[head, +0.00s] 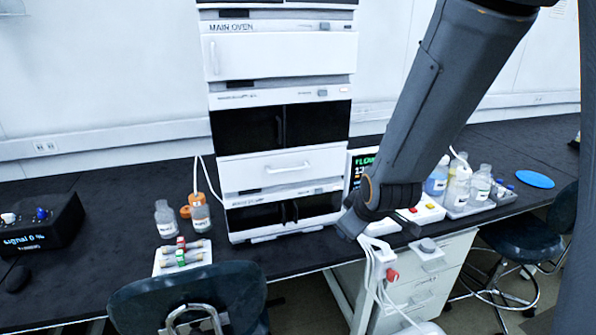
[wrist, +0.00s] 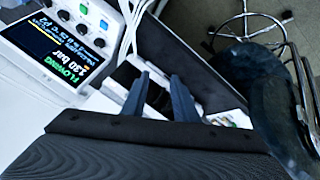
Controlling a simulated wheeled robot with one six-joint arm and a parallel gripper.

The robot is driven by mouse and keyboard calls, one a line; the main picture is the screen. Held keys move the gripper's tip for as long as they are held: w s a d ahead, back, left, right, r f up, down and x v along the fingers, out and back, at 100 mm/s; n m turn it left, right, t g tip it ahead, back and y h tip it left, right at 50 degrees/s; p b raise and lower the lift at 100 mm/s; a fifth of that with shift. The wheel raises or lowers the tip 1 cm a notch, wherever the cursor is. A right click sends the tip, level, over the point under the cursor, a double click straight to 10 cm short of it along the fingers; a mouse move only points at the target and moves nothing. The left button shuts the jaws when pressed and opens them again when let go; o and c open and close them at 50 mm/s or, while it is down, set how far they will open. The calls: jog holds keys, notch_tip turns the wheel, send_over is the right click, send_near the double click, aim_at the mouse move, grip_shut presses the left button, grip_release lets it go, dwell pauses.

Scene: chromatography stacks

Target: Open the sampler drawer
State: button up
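The white instrument stack (head: 348,68) stands on the black bench in the head view. In its lower half a white drawer front (head: 240,173) with a bar handle (head: 288,168) sits flush with the stack, shut. Dark-fronted units lie above and below it. I cannot read which unit is labelled sampler. My arm comes down on the right, and its lower end is right of and below the drawer. My gripper's fingers are not clear in the head view. In the wrist view my gripper (wrist: 161,78) has its two fingers apart, with nothing seen held between them.
A display (head: 362,162) stands right of the stack, partly behind my arm. Vials in a white rack (head: 160,268) and bottles (head: 166,218) stand left of the stack. A dark chair (head: 190,295) is in front of the bench. Bottles in a tray (head: 480,208) stand at right.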

jog(key=w+a+r+n+t+y, duration=0.1)
jog(key=w+a+r+n+t, duration=0.15)
jog(key=w+a+n, duration=0.3)
jog(key=n+t+y, duration=0.2)
jog(key=n+t, duration=0.3)
jog(key=n, duration=0.2)
send_near(292, 170)
jog(key=w, duration=0.1)
jog(key=p+x, duration=0.2)
jog(key=x, duration=0.5)
jog(key=shift+w+a+f+p, duration=0.15)
jog(key=shift+w+f+p, duration=0.1)
jog(key=shift+p, duration=0.15)
grip_shut()
